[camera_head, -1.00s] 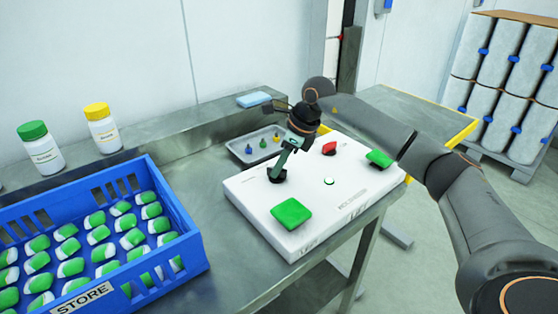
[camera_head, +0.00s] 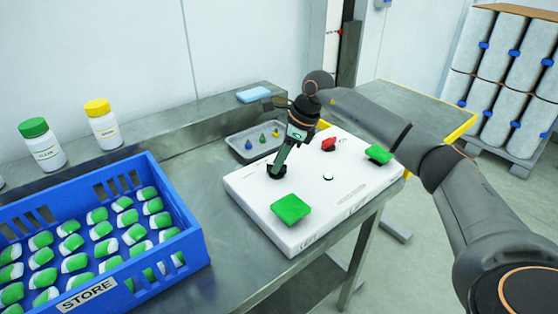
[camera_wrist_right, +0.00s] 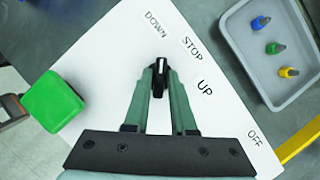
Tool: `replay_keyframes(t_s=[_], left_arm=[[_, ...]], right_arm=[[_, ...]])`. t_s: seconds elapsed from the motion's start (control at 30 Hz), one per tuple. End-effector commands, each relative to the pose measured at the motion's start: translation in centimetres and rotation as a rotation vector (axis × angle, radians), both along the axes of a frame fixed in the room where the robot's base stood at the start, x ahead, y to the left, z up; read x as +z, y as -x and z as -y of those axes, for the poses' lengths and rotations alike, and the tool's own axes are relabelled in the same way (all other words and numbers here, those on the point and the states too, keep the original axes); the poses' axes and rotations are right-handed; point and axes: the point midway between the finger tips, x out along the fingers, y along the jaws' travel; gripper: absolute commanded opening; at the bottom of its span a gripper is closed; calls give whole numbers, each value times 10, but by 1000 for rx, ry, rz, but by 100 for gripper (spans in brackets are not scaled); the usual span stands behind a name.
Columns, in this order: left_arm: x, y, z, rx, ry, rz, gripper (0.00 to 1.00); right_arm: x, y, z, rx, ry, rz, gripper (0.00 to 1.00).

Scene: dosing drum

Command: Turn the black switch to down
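The black switch (camera_head: 277,170) sits on the white panel (camera_head: 240,185). In the right wrist view the switch (camera_wrist_right: 160,66) is between my right gripper's fingertips, which press in close on both sides. The white line on it runs about upright in that view, roughly toward the DOWN label (camera_wrist_right: 157,24). The STOP label (camera_wrist_right: 192,48) and UP label (camera_wrist_right: 205,87) lie to the right of it. My right gripper (camera_head: 278,168) reaches down to the switch from above and is shut on it. My left gripper is not in view.
The panel also bears a large green button (camera_head: 291,208), a red knob (camera_head: 328,144) and a green knob (camera_head: 378,153). A grey tray (camera_head: 243,154) with small coloured pieces lies behind. A blue crate (camera_head: 185,245) of packs and two bottles stand left.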

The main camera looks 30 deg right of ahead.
Motion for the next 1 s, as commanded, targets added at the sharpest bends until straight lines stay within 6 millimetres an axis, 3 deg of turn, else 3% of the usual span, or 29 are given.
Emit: replay_keyframes(t_s=[0.2,0.53,0.67,1.0], left_arm=[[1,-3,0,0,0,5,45],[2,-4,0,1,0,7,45],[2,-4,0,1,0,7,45],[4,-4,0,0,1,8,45]], right_arm=[[0,0,0,-1,0,0,48],[5,1,2,-2,0,0,48],[23,6,8,-4,2,2,48],[91,23,29,-3,-1,3,48]])
